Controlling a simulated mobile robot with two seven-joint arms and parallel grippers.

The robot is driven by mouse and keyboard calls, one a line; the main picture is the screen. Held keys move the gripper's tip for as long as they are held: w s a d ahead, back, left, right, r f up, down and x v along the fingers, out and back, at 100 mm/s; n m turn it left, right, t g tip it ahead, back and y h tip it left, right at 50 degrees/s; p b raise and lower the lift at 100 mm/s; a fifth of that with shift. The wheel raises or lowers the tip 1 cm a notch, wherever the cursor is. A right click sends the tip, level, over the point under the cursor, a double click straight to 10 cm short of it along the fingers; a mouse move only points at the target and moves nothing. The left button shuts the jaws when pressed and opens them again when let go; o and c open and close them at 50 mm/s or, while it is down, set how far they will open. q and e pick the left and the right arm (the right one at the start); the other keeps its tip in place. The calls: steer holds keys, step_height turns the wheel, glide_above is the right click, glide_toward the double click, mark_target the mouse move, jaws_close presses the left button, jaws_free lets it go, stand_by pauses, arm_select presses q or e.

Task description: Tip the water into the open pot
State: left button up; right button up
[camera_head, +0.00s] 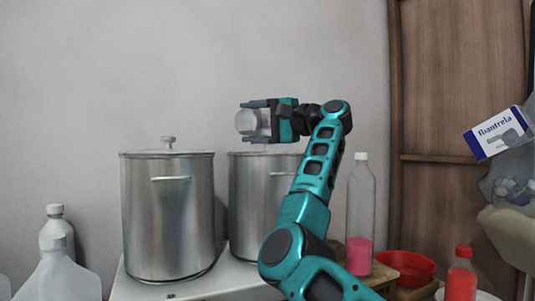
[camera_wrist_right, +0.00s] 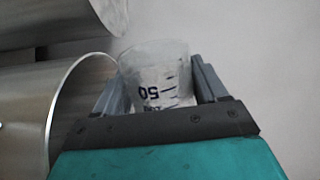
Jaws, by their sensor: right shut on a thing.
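My right gripper (camera_head: 256,121) is shut on a clear measuring cup (camera_head: 244,122) and holds it above the right-hand metal pot (camera_head: 255,190). The cup lies tilted well over, with a round end showing toward the left. In the right wrist view the cup (camera_wrist_right: 158,75) sits between the gripper's fingers (camera_wrist_right: 160,93), with a dark "50" and scale marks on it. I cannot tell how much water is in it. The right-hand pot shows no lid; its inside is hidden, and my right arm covers its right side. My left gripper is not in view.
A lidded metal pot (camera_head: 168,215) stands left of the open one on a white table (camera_head: 215,277). A bottle with pink liquid (camera_head: 359,225), a red bowl (camera_head: 405,267) and a red-capped bottle (camera_head: 461,277) are at the right. White jugs (camera_head: 60,270) are at the left.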

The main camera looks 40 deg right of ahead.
steer(key=shift+d+f+m, duration=0.1)
steer(key=shift+f+m, duration=0.05)
steer(key=shift+m, duration=0.25)
steer(key=shift+d+m, duration=0.1)
steer(key=shift+m, duration=0.2)
